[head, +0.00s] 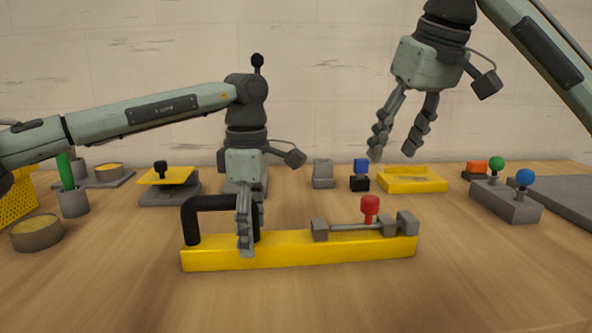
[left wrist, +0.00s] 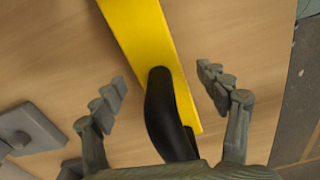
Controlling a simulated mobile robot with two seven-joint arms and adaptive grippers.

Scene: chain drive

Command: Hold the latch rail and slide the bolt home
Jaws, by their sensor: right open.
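The latch rail (head: 290,249) is a long yellow bar on the table, with a black handle (head: 190,222) at its left end. The bolt (head: 353,227) is a thin grey rod with an upright red knob (head: 370,205), lying along the rail's right half among grey blocks. My left gripper (head: 246,246) is down at the handle, hiding part of its right side. In the left wrist view its fingers are spread on either side of the black handle (left wrist: 160,105), apart from it. My right gripper (head: 393,150) is open and empty, high above and behind the bolt.
Behind the rail stand a yellow tray (head: 413,181), a blue-topped black block (head: 360,175) and a grey block (head: 323,174). A grey box with green and blue knobs (head: 505,201) is at right. A round tin (head: 37,232) is at left. The table in front is clear.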

